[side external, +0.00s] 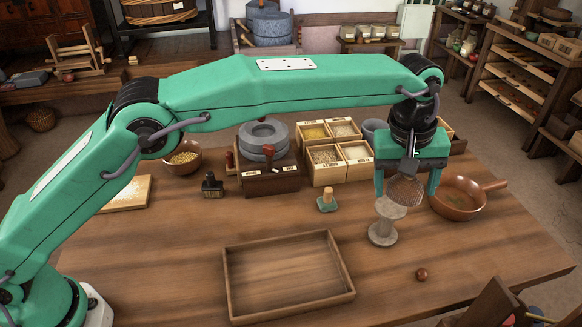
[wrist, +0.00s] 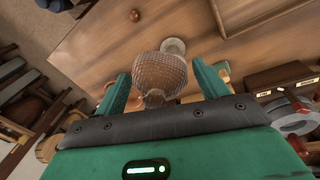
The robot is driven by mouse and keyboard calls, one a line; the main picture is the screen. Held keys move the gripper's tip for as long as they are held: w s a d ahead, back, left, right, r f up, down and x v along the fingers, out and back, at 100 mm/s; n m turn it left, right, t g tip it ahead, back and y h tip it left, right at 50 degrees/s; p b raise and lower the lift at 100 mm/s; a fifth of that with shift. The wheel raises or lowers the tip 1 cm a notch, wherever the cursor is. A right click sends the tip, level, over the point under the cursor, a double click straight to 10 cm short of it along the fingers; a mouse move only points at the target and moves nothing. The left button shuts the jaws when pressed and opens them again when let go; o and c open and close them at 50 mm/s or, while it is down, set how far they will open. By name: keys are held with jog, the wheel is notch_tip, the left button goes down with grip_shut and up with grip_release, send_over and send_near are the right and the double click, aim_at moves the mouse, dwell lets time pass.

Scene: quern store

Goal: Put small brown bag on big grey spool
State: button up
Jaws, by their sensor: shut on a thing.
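The small brown bag (side external: 406,190) hangs between the fingers of my gripper (side external: 408,186), which is shut on it. In the wrist view the bag (wrist: 160,72) has a woven, netted look and sits between the two green fingers (wrist: 157,94). The big grey spool (side external: 383,236) stands upright on the table under the gripper. The bag overlaps the spool's top flange in the side view; I cannot tell whether they touch. In the wrist view a pale round part of the spool (wrist: 173,46) shows past the bag, and the rest is hidden.
A brown pan (side external: 460,197) stands close right of the gripper. An empty wooden tray (side external: 287,313) lies left of the spool, and a small brown ball (side external: 421,274) lies in front. A green-based stamp (side external: 327,201) and grain boxes (side external: 325,177) stand behind left.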

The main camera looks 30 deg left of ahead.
jog(key=w+f, duration=0.1)
jog(key=w+a+f, duration=0.1)
jog(key=w, duration=0.1)
jog(key=w+a+f, duration=0.1)
jog(key=w, duration=0.1)
jog(key=shift+w+a+f, duration=0.25)
jog(key=shift+f, duration=0.1)
jog(key=shift+f, duration=1.95)
jog(key=o, duration=1.1)
jog(key=shift+f, duration=0.15)
